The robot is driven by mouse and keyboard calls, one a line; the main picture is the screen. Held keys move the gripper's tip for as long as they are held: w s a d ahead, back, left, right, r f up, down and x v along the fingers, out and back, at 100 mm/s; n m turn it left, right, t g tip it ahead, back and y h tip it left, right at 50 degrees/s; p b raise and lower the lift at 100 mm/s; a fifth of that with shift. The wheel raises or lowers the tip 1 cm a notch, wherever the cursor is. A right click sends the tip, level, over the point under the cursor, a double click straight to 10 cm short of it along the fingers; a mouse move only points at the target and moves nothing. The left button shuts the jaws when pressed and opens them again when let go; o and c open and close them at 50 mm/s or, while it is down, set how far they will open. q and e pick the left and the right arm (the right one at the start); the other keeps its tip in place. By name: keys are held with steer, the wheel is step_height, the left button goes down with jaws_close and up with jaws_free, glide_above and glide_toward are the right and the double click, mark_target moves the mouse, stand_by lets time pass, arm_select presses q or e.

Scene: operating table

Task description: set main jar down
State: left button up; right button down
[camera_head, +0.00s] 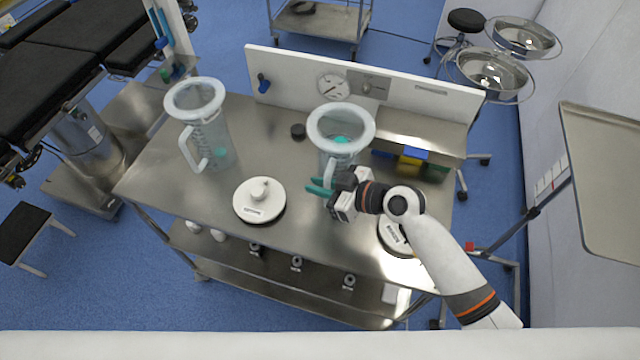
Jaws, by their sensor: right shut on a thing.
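Two clear jars with pale rims and handles show in the head view. One jar (212,135) stands upright at the left of the steel table (150,180). The other jar (338,152) is upright at the right of the middle, in front of the white back panel. My right gripper (322,187) is at this jar's handle, shut on it, with teal fingertips showing at the handle's lower part. The arm partly hides the jar's lower right side. I cannot tell whether its base touches the tabletop. My left gripper is not in view.
A white round lid (259,199) lies front middle; another lid (394,236) is partly behind my right arm. A small black cap (298,131) sits between the jars. Blue, yellow and green bins (410,164) stand under the shelf at right. Tabletop between the jars is mostly clear.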

steer(key=c, duration=1.4)
jaws_free()
steer(key=shift+b+v, duration=1.35)
steer(key=shift+v, duration=4.7)
